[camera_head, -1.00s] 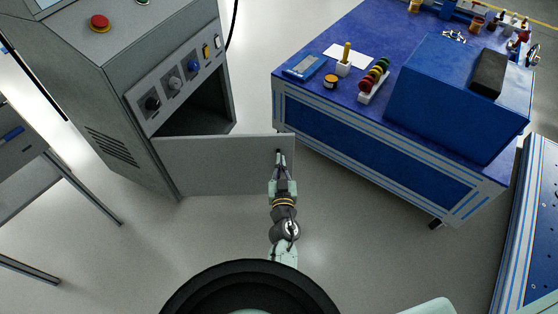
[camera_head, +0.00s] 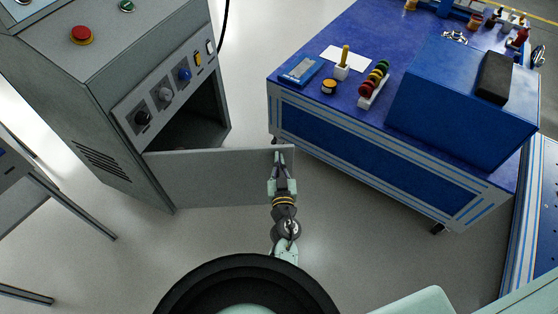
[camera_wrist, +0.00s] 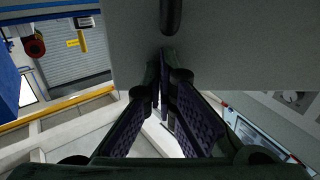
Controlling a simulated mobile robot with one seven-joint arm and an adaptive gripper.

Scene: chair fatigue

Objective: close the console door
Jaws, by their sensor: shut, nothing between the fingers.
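The grey console (camera_head: 95,85) stands at the left in the head view, with a dark open compartment (camera_head: 190,120) in its front. Its grey door (camera_head: 215,178) is swung open and juts out to the right from the console's front. My gripper (camera_head: 279,155) is at the door's free end, with its fingers shut and empty. In the wrist view the door (camera_wrist: 225,40) fills the upper right, with a dark handle (camera_wrist: 171,15) just ahead of my fingertips (camera_wrist: 162,60). I cannot tell whether the fingertips touch the door.
A blue workbench (camera_head: 350,120) stands close to the right of the door's free end, bearing small parts and a blue box (camera_head: 450,95). A table with thin legs (camera_head: 75,205) is at the far left. Grey floor (camera_head: 130,270) lies open in front of the door.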

